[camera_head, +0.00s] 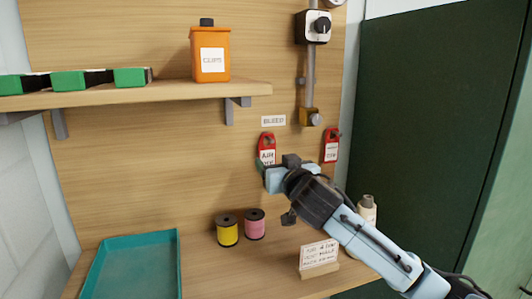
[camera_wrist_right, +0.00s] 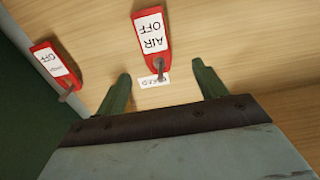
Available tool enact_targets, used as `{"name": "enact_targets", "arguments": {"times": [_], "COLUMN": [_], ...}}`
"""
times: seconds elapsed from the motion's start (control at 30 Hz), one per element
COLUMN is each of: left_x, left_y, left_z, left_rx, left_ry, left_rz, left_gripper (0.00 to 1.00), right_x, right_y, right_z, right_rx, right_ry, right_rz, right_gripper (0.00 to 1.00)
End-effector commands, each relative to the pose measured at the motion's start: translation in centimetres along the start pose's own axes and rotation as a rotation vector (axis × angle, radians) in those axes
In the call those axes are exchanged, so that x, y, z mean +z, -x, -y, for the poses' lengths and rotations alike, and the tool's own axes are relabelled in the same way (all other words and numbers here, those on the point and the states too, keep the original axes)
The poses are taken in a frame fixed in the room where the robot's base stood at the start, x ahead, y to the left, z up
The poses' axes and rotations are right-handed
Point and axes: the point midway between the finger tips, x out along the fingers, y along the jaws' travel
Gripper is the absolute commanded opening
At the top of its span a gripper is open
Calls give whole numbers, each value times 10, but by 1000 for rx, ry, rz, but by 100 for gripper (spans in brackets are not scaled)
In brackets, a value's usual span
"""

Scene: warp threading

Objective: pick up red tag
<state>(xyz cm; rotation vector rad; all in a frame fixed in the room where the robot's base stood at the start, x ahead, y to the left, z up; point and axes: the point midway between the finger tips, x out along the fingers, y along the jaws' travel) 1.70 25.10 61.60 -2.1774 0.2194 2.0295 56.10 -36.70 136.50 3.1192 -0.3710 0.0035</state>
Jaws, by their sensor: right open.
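Two red tags hang on hooks on the wooden back panel. One red tag with a white "AIR OFF" label (camera_head: 267,145) is at the centre, and the other red tag (camera_head: 331,146) is to its right. In the right wrist view the "AIR OFF" tag (camera_wrist_right: 151,38) hangs upside down in the picture, ahead of and between my fingertips, and the other tag (camera_wrist_right: 52,62) is at the left. My right gripper (camera_head: 266,174) is open and empty, just below and in front of the "AIR OFF" tag, hiding its lower part. My left gripper is not in view.
A "BLEED" label (camera_head: 273,121) is above the tag. Yellow (camera_head: 227,231) and pink (camera_head: 255,225) spools, a note card (camera_head: 319,256) and a teal tray (camera_head: 128,236) are on the bench.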

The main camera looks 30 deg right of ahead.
Motion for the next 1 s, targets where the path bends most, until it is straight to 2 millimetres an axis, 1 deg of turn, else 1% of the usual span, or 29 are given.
{"name": "enact_targets", "arguments": {"times": [0.03, 0.07, 0.17, 0.27, 0.4, 0.5, 0.63, 0.8, 1.0], "left_x": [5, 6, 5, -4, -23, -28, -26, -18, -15], "left_y": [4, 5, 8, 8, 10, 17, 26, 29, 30], "left_z": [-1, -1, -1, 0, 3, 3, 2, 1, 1], "left_rx": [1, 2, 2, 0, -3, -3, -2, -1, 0], "left_ry": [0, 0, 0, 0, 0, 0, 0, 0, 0], "left_rz": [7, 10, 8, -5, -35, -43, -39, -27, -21], "left_gripper": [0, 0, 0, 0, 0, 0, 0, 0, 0], "right_x": [-2, -2, -2, -1, -1, -3, -6, -3, -2], "right_y": [-9, -14, -25, -32, -38, -48, -66, -82, -86], "right_z": [-1, -1, 0, 0, -1, -4, -9, -8, -8], "right_rx": [2, 2, 1, -1, -1, 1, 2, -1, -1], "right_ry": [0, 0, -2, -1, 0, 1, 2, -1, -1], "right_rz": [0, 1, 1, 1, 1, 1, 1, 1, 1], "right_gripper": [71, 71, 71, 71, 71, 71, 71, 71, 71]}}
